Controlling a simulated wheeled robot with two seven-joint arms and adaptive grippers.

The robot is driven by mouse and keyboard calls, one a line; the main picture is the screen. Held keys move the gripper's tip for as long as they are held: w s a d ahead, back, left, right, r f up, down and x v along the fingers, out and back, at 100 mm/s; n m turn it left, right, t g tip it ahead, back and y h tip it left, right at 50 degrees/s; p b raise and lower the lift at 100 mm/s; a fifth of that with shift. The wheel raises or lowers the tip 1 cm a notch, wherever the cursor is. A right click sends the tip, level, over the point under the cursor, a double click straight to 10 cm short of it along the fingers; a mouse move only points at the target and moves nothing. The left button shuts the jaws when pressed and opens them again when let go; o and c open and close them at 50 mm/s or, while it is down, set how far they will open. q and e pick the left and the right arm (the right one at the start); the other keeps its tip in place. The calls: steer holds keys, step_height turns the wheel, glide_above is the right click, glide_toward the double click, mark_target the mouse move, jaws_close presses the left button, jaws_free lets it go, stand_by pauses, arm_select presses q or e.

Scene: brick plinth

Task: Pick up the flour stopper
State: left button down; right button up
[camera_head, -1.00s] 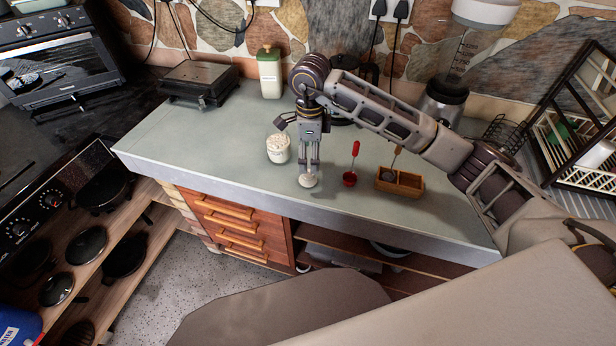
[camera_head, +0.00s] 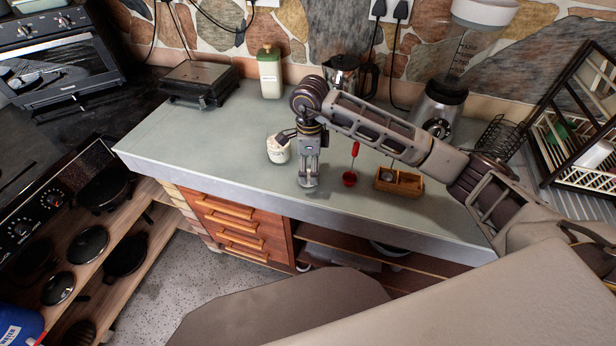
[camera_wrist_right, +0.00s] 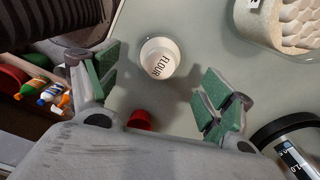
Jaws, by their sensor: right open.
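The flour stopper is a white round piece with FLOUR lettered on it. In the right wrist view the stopper (camera_wrist_right: 160,58) sits on the grey-green counter between the open fingers, a little ahead of them, with gaps on both sides. My right gripper (camera_wrist_right: 160,88) is open with green pads and holds nothing. In the head view my right gripper (camera_head: 308,178) points down over the stopper near the counter's front edge and mostly hides it. The white-filled jar (camera_head: 278,153) stands just left of the gripper. My left gripper is not in view.
A grill (camera_head: 198,83), a green-topped bottle (camera_head: 270,75) and a coffee pot (camera_head: 343,72) stand at the back. The left counter (camera_head: 190,145) is clear.

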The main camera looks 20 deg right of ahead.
mark_target(309, 174)
step_height(309, 174, down, 3)
steer(key=shift+r+p, duration=0.2)
steer(key=shift+p, duration=0.1)
steer(key=shift+f, duration=0.65)
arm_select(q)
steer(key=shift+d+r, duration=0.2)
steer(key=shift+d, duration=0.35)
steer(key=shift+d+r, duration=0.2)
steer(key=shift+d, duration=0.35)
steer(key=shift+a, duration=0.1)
